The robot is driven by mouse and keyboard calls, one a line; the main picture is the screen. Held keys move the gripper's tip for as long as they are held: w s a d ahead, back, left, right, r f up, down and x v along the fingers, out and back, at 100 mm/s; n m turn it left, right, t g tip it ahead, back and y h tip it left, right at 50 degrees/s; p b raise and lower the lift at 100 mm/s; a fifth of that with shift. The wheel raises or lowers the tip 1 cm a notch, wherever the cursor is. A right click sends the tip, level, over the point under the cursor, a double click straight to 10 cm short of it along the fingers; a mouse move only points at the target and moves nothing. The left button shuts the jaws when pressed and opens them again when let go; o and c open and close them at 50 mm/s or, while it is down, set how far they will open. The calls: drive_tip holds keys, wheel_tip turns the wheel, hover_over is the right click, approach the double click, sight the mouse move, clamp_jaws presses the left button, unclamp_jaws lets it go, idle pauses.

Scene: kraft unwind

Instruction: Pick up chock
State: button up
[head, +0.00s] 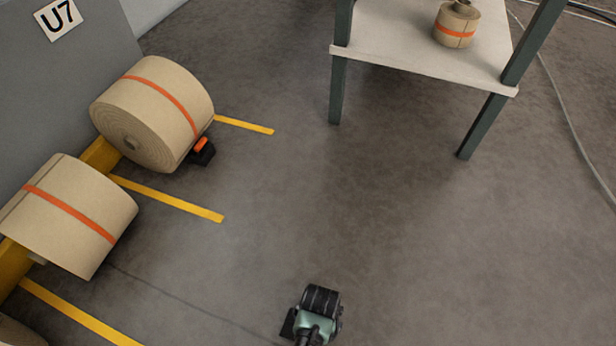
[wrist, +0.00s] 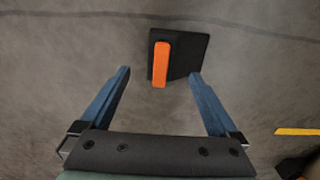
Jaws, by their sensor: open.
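A black chock (wrist: 190,58) with an orange bar (wrist: 161,64) on it lies on the floor in the wrist view. It is ahead of my open, empty gripper (wrist: 160,72), whose two blue fingers point toward it. The orange bar lines up with the gap between the fingertips, and the chock's right part is ahead of the right finger. In the head view, a dark edge (head: 288,322) at the left of my wrist is probably this chock, mostly hidden. Another black chock with an orange top (head: 203,151) sits against the far paper roll.
Large paper rolls, one far (head: 150,112) and one nearer (head: 72,215), stand along the yellow rail at left. Yellow floor strips (head: 170,198) lie between them. A white-topped table (head: 400,65) with a small roll (head: 456,27) stands at the back. The middle floor is clear.

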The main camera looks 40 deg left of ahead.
drive_tip(key=shift+s+a+f+b, duration=0.1)
drive_tip(key=shift+s+f+b, duration=0.05)
drive_tip(key=shift+f+b, duration=1.2)
drive_tip(key=shift+s+f+b, duration=0.1)
drive_tip(key=shift+f+b, duration=1.1)
drive_tip(key=shift+f, duration=0.15)
drive_tip(key=shift+r, duration=0.1)
clamp_jaws()
drive_tip(key=shift+r, duration=0.1)
